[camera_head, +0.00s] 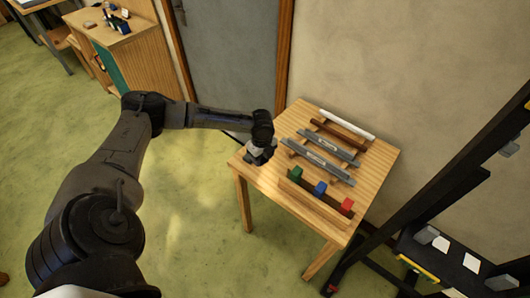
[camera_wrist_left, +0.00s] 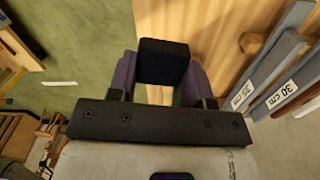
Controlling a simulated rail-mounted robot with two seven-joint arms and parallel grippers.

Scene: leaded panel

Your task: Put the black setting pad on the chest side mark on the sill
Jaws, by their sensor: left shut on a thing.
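The black setting pad (camera_wrist_left: 162,62) is a small dark block in the left wrist view. My left gripper (camera_wrist_left: 160,80) is shut on it, with one finger on each side. In the head view my left gripper (camera_head: 258,152) is over the left corner of the wooden table; the pad is too small and dark there to tell apart. At the lower right stands a black frame with a dark ledge (camera_head: 425,258), which looks like the sill. White squares (camera_head: 472,263) lie on it; I cannot tell which is the chest side mark. My right gripper is not in view.
The wooden table (camera_head: 372,172) holds grey bars (camera_head: 325,166) on wooden supports, a white rod (camera_head: 347,124), and a rack with green (camera_head: 297,173), blue (camera_head: 320,188) and red (camera_head: 347,205) blocks. A black upright (camera_head: 450,155) rises beside the ledge. Green floor (camera_head: 205,240) is open.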

